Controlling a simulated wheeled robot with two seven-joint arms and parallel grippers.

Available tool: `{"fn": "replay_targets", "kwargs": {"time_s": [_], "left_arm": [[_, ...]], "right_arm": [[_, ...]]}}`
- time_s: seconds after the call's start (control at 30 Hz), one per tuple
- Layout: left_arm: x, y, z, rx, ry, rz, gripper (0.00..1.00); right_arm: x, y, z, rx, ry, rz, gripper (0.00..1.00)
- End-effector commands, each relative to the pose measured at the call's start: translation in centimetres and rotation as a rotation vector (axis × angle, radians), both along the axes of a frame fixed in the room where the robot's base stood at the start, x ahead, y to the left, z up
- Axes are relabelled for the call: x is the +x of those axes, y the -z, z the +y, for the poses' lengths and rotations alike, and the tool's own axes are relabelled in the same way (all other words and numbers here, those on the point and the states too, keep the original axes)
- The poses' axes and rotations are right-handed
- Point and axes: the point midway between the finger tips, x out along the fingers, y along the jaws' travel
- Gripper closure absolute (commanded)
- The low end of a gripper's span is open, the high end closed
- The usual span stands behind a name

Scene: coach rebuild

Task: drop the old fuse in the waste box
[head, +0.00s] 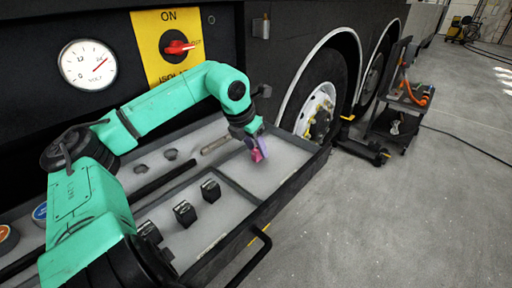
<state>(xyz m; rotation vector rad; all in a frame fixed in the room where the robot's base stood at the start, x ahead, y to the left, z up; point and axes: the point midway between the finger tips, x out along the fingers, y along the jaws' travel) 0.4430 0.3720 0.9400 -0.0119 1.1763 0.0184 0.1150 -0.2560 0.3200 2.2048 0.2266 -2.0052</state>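My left gripper (257,146), with purple fingers, hangs over the right part of the grey tray (216,154). A small pink piece, which looks like the old fuse (258,156), shows at its fingertips. The fingers appear shut on it, and it seems to be just above the light, bare right compartment (281,168). The exact gap below it is hard to judge. I cannot make out a box marked as the waste box. My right gripper is not in view.
Several small black blocks (184,213) stand in the tray's front compartment. A grey cylinder (215,145) lies behind the gripper. A gauge (88,65) and a red switch (178,47) are on the dark panel behind. A wheel (319,110) and a tool cart (403,109) stand at right. The floor at lower right is clear.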

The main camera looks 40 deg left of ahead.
Motion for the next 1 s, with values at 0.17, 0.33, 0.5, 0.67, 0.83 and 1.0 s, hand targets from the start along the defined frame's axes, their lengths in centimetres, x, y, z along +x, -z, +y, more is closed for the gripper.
{"fn": "replay_targets", "kwargs": {"time_s": [0.17,0.33,0.5,0.67,0.83,1.0], "left_arm": [[0.0,0.0,0.0,0.000,0.000,0.000,0.47],[0.0,-0.5,0.0,0.000,0.000,0.000,0.47],[-1.0,-2.7,0.0,0.002,-0.002,-0.008,0.47],[-2.8,-7.3,0.0,0.005,-0.002,-0.004,0.47],[-4.2,-10.6,0.0,0.002,-0.002,-0.003,0.47],[-4.7,-11.4,-0.1,0.000,0.000,0.000,0.47]], "right_arm": [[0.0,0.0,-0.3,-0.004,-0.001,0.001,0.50],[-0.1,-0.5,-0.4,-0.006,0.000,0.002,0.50],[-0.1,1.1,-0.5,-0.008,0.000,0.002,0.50],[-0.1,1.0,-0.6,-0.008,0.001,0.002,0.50],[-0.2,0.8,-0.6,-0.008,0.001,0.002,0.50],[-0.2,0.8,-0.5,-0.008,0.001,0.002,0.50]]}}
